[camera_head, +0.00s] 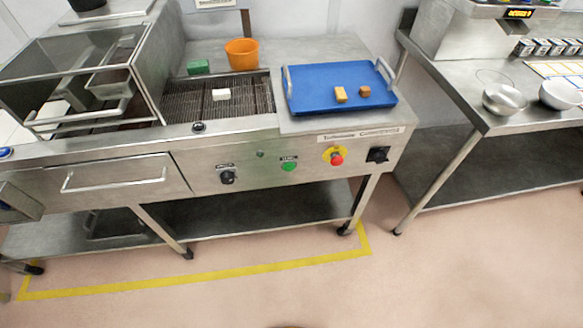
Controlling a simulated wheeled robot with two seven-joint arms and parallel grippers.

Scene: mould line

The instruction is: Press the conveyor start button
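The green conveyor button (289,166) sits on the steel front panel of the conveyor machine, under a small label. A black rotary knob (227,177) is to its left. A red emergency stop (336,158) on a yellow plate is to its right, followed by a black switch (378,154). Nothing covers the green button. No gripper fingers show near it. A grey block-shaped part cut off by the left edge may belong to my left arm, but I cannot be sure. My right gripper is not in view.
A blue tray (318,101) with two small blocks lies on the machine's right end. An orange tub (242,54) stands behind. A steel table (450,75) is at right. The front floor is clear.

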